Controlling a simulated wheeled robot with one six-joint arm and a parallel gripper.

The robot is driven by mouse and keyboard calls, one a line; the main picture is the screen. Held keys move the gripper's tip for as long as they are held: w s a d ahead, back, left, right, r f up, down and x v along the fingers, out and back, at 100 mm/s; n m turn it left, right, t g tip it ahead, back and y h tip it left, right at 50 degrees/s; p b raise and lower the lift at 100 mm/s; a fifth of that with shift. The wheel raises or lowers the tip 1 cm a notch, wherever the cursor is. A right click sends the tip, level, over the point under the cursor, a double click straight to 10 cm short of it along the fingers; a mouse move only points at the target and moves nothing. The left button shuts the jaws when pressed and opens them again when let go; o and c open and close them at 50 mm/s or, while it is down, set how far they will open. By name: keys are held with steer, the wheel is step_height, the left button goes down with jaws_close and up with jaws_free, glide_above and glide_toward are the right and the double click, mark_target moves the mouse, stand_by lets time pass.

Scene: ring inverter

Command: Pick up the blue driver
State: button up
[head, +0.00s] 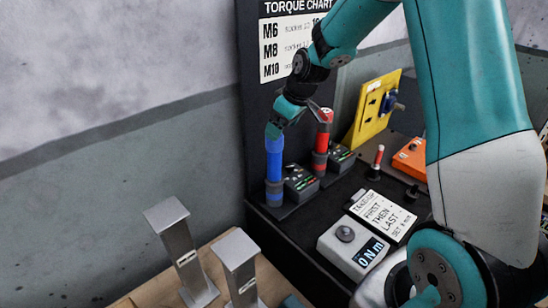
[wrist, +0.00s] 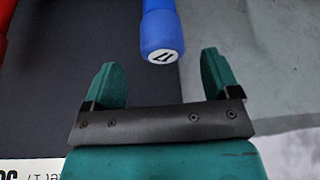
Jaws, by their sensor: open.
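The blue driver (head: 274,160) stands upright in a dark holder on the black bench at the back left. In the wrist view the end of the blue driver (wrist: 161,30), with a white marked cap, shows just beyond the fingertips and between their lines. My gripper (head: 274,131) is at the top of the driver in the head view, which hides its upper end. In the wrist view my gripper (wrist: 158,70) is open, with its two green fingers apart and nothing between them.
A red driver (head: 321,140) stands close to the right of the blue one. Small control boxes (head: 300,183) sit beside the drivers. A torque chart (head: 285,45) is behind. A yellow panel (head: 375,108) stands to the right, and two metal posts (head: 183,250) stand front left.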

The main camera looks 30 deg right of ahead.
steer(key=p, duration=0.3)
glide_above(274, 163)
steer(key=w+d, duration=0.1)
steer(key=w, duration=0.1)
steer(key=shift+s+f, duration=0.15)
steer(key=shift+f, duration=2.4)
steer(key=c, duration=1)
steer(key=shift+r, duration=0.1)
steer(key=shift+c, duration=1)
